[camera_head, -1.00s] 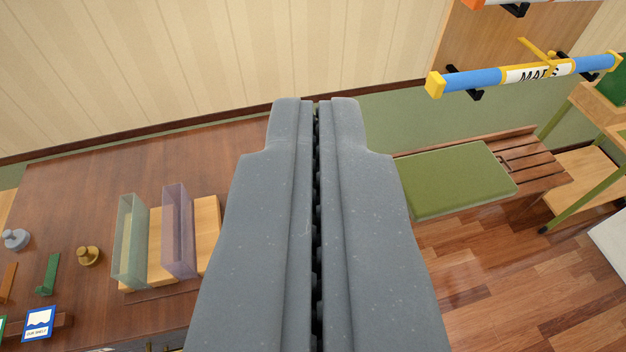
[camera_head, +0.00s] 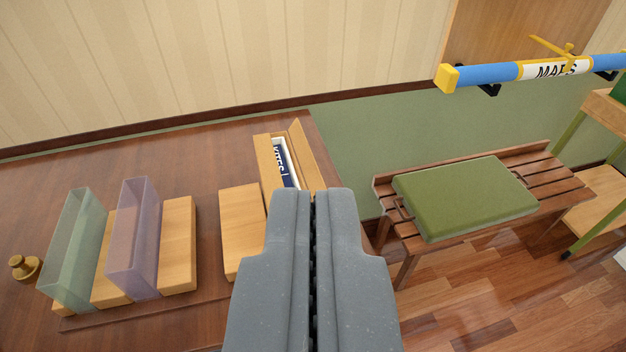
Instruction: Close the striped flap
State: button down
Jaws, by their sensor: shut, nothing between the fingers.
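My gripper (camera_head: 312,192) is shut and empty, pointing away from me over the right end of the brown table. Just beyond its tips is a narrow wooden box (camera_head: 266,160) with a dark blue item (camera_head: 280,160) with white lettering inside. A thin wooden panel (camera_head: 303,148) stands raised along the box's right side, like an open flap. I see no clear stripes on it. The gripper hides the near end of the box. I cannot tell whether the fingers touch it.
On the brown table (camera_head: 170,155) are a wooden block (camera_head: 240,222), clear green (camera_head: 72,245) and purple (camera_head: 132,235) holders, and a brass knob (camera_head: 24,266). A slatted bench with a green cushion (camera_head: 465,195) stands right.

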aim_at(307, 162)
jog(key=u, duration=0.15)
jog(key=i, duration=0.95)
jog(key=z, duration=0.25)
